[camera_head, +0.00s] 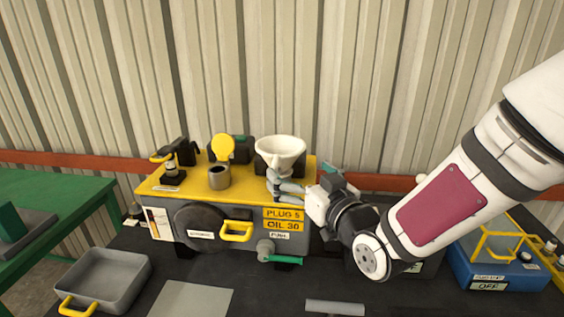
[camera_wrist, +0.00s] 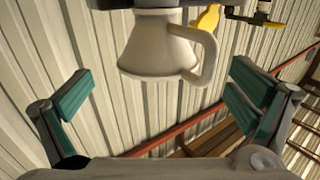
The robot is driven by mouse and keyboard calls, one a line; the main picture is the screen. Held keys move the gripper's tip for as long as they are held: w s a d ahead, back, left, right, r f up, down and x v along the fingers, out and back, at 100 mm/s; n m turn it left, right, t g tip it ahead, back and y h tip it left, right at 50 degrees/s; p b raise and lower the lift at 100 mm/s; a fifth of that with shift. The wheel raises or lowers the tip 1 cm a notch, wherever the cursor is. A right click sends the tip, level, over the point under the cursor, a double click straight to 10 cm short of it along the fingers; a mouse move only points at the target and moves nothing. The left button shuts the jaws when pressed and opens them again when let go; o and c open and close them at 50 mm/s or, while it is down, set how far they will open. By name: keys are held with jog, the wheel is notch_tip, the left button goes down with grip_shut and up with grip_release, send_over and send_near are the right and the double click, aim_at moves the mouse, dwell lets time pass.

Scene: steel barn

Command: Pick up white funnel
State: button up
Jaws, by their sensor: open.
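The white funnel (camera_head: 281,152) stands on the yellow top of the grey machine (camera_head: 184,186), at its right end, in the head view. In the wrist view the funnel (camera_wrist: 158,52) shows at the top centre, with its wide bowl toward the lower part and a loop handle on its right side. My gripper (camera_wrist: 160,100) is open, with green finger pads to the left and right of the funnel and apart from it. In the head view my gripper (camera_head: 290,185) is just at the funnel's lower right, and its fingers are partly hidden.
A grey cup (camera_head: 219,177) and a yellow round cap (camera_head: 222,147) are left of the funnel. A black valve (camera_head: 172,172) stands farther left. A grey tray (camera_head: 104,278) and a blue box (camera_head: 495,265) flank the machine. The corrugated wall (camera_head: 250,70) is close behind.

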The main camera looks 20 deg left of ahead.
aim_at(289, 161)
jog(key=shift+p+x, duration=0.6)
jog(key=shift+x, duration=2.45)
jog(key=shift+w+d, duration=0.1)
jog(key=shift+w, duration=0.05)
grip_shut()
